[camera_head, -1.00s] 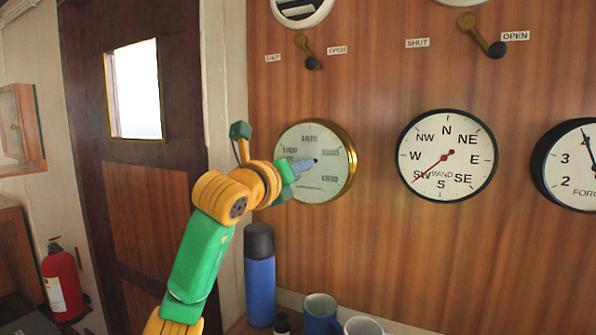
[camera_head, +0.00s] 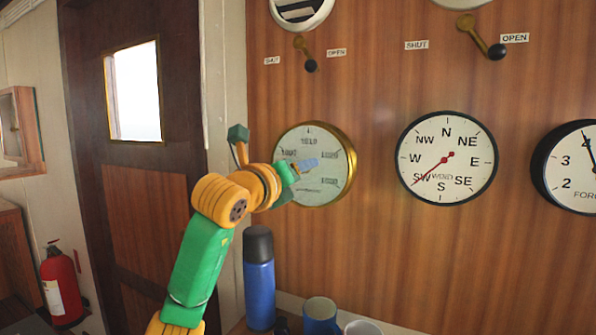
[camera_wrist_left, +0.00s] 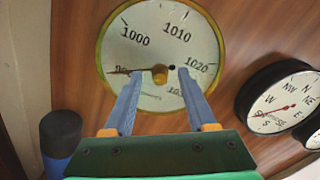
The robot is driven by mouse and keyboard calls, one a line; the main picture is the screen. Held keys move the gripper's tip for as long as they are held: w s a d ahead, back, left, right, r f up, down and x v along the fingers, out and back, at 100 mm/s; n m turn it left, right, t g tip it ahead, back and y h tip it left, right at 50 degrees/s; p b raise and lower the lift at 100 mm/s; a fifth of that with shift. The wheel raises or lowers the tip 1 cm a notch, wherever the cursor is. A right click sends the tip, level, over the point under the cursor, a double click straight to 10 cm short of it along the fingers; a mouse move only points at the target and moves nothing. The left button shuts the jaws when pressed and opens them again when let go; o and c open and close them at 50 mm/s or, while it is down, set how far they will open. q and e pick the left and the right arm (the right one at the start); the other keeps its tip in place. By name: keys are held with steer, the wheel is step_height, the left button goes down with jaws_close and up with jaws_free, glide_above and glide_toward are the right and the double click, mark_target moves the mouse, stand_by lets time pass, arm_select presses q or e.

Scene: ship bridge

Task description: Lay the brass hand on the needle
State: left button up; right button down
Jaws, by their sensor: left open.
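The barometer (camera_head: 338,186) is a round brass-rimmed white dial on the wood wall; it fills the top of the left wrist view (camera_wrist_left: 178,98). There a thin dark needle (camera_wrist_left: 120,72) points left, below the 1000 mark. A brass knob (camera_wrist_left: 159,75) sits at the dial's centre, with a small dark dot just right of it. I cannot make out the brass hand's pointer apart from this knob. My left gripper (camera_head: 312,164) is in front of the dial. In the wrist view its open fingers (camera_wrist_left: 165,72) lie either side of the knob; contact cannot be told. My right gripper is out of view.
A wind dial (camera_head: 446,157) and a force dial (camera_head: 578,166) hang to the right. Brass levers (camera_head: 305,52) (camera_head: 480,37) are above. A blue flask (camera_head: 259,280) and mugs (camera_head: 320,316) stand below the barometer. A door (camera_head: 140,160) is left.

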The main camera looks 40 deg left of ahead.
arm_select(q)
steer(key=b+v, duration=0.2)
steer(key=v, duration=0.5)
stand_by(0.3)
